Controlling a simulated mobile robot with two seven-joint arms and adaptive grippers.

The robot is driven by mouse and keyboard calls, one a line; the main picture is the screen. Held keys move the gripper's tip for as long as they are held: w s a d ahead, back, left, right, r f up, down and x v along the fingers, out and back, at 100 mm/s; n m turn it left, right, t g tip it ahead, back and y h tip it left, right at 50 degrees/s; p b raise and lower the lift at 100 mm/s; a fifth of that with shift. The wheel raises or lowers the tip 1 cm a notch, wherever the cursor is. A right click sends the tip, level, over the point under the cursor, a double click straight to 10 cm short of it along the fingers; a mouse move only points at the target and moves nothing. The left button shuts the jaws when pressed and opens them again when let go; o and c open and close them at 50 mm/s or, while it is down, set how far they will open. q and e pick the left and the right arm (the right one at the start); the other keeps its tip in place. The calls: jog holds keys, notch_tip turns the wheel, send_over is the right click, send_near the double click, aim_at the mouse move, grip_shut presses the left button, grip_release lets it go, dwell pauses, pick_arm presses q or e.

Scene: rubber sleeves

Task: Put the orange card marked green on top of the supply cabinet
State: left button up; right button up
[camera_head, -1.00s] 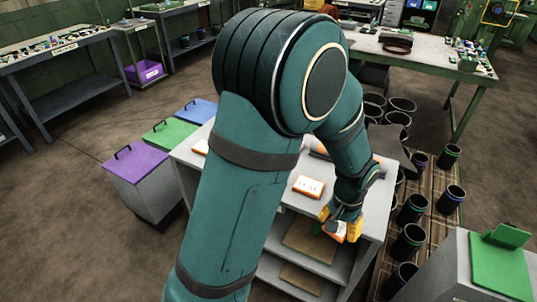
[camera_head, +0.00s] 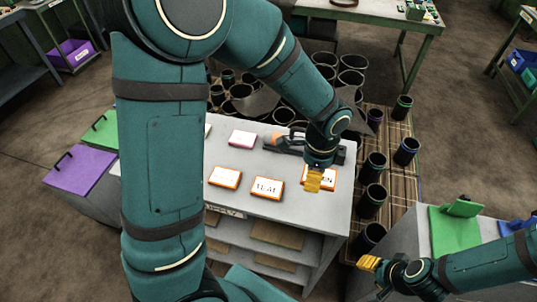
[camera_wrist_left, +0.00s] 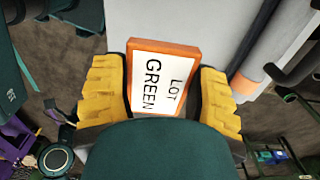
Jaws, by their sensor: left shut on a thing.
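The orange-framed card marked green (camera_head: 326,172) has a white face reading LOT GREEN in the left wrist view (camera_wrist_left: 160,82). My left gripper (camera_head: 314,181) is shut on it, with a yellow finger on each side of the card in the wrist view (camera_wrist_left: 160,100). The card is over the right end of the supply cabinet's grey top (camera_head: 290,208). I cannot tell whether it touches the top. My right gripper (camera_head: 369,264) is empty, low at the right, apart from the cabinet; its finger gap is unclear.
Two orange-framed cards, one left (camera_head: 225,177) and one middle (camera_head: 267,188), lie on the cabinet top. A pink card (camera_head: 243,138) lies behind them, near a dark tool (camera_head: 300,147). Dark sleeves (camera_head: 372,200) stand on a pallet at the right. Lidded bins (camera_head: 78,168) stand left.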

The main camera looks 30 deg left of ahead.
pick_arm(q)
send_over(307, 199)
notch_tip(307, 199, down, 6)
jog(key=shift+d+r+b, duration=0.1)
jog(key=shift+r+b, duration=0.05)
jog(key=shift+b, duration=0.25)
jog(key=shift+f, duration=0.3)
jog(key=shift+s+f, duration=0.1)
jog(key=shift+f, duration=0.45)
notch_tip(307, 199, down, 3)
jog(key=shift+r, duration=0.25)
jog(key=shift+b, duration=0.3)
jog(key=o, duration=1.1)
